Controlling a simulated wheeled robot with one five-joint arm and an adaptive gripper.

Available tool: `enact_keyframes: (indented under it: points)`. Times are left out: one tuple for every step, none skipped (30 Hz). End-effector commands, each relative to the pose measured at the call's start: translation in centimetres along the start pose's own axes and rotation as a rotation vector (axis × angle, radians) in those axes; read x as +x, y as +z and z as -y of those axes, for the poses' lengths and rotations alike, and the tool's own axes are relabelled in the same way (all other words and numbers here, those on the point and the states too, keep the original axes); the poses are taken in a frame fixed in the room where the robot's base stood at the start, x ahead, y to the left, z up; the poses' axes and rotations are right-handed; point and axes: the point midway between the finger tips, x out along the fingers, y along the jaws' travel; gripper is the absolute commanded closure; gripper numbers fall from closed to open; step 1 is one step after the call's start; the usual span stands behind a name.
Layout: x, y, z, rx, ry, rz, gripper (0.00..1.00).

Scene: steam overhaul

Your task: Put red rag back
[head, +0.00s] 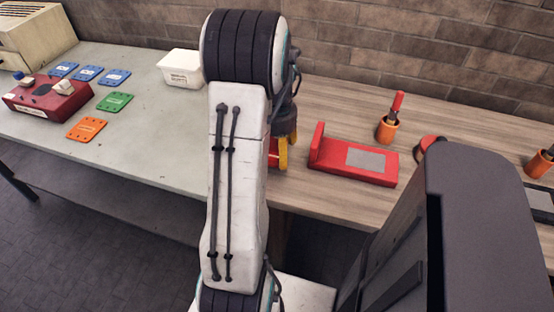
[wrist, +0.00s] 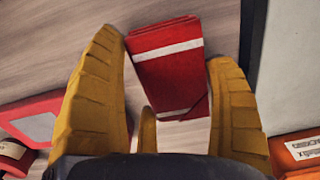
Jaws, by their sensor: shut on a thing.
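The red rag (wrist: 168,62) is a folded red cloth with two white stripes, seen between the yellow fingers in the wrist view. My gripper (wrist: 166,75) is shut on it. In the head view my gripper (head: 282,160) is over the left end of the wooden bench, and only a sliver of the red rag (head: 273,150) shows; my arm hides the rest. A red stand (head: 325,165) with an upright left end and a grey pad lies just right of my gripper. I cannot tell whether the rag touches the bench.
Orange cups (head: 387,132) with tools stand on the wooden bench (head: 440,115). The grey table (head: 150,135) at left holds a white tub (head: 181,70), a red box (head: 45,98) and several coloured plates. An orange labelled object (wrist: 298,152) is at the wrist view's lower right.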

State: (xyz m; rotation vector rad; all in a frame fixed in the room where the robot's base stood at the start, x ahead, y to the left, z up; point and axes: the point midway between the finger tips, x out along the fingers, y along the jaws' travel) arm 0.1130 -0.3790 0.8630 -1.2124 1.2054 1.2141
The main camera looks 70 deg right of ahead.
Motion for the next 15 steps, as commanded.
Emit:
enact_keyframes:
  points:
    - [0.2, 0.0, 0.0, 0.0, 0.0, 0.0, 0.51]
    - [0.4, 0.0, 0.0, -0.001, 0.0, 0.0, 0.51]
    - [0.7, 0.0, 0.0, -0.001, 0.0, 0.0, 0.51]
    - [1.1, 0.0, 0.0, -0.001, 0.0, 0.001, 0.51]
    - [1.4, 0.0, 0.0, -0.001, 0.0, 0.001, 0.51]
    - [2.0, 0.0, 0.0, -0.001, 0.0, 0.002, 0.51]
    - [2.3, 0.1, 0.0, -0.001, 0.0, 0.003, 0.51]
    - [2.7, 0.1, 0.0, -0.001, 0.0, 0.002, 0.51]
    - [3.0, 0.0, 0.0, -0.001, 0.0, 0.001, 0.51]
    - [3.3, 0.0, 0.0, -0.001, 0.0, 0.001, 0.51]
    - [3.5, 0.0, 0.0, -0.001, 0.0, 0.001, 0.51]
    - [3.7, 0.0, 0.0, -0.001, 0.0, 0.0, 0.51]
    - [3.8, 0.0, 0.0, -0.001, 0.0, -0.001, 0.51]
    - [3.9, 0.0, 0.0, -0.001, 0.0, -0.001, 0.51]
    - [3.9, 0.0, 0.0, -0.001, 0.0, -0.001, 0.51]
